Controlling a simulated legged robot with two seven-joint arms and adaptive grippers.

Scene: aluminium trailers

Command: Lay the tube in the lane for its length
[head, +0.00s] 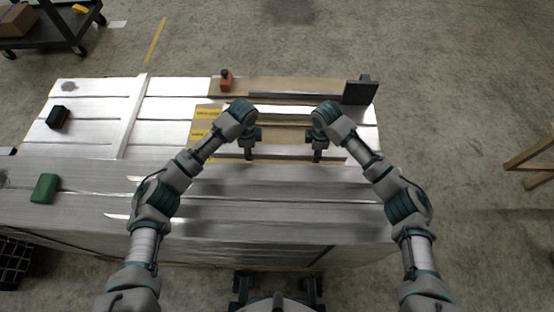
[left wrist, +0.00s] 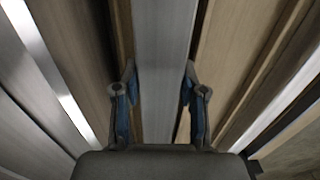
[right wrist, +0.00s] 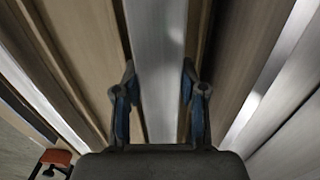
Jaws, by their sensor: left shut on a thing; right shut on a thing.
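The tube is a long grey metal bar. It runs between the fingers in the left wrist view (left wrist: 163,40) and in the right wrist view (right wrist: 156,45). My left gripper (head: 249,155) and my right gripper (head: 317,156) are both shut on it, side by side along its length. In the head view the tube (head: 284,150) lies crosswise between the two grippers, over the near part of the wooden board (head: 280,133). Wood-coloured strips show on both sides of it in both wrist views. Whether it touches the surface below cannot be told.
Yellow labels (head: 207,113) mark the board's left end. A dark bar (head: 295,94) lies on the far strip, between an orange-red tool (head: 226,82) and a black block (head: 360,91). A green block (head: 45,188) and a small black block (head: 58,117) sit at the left.

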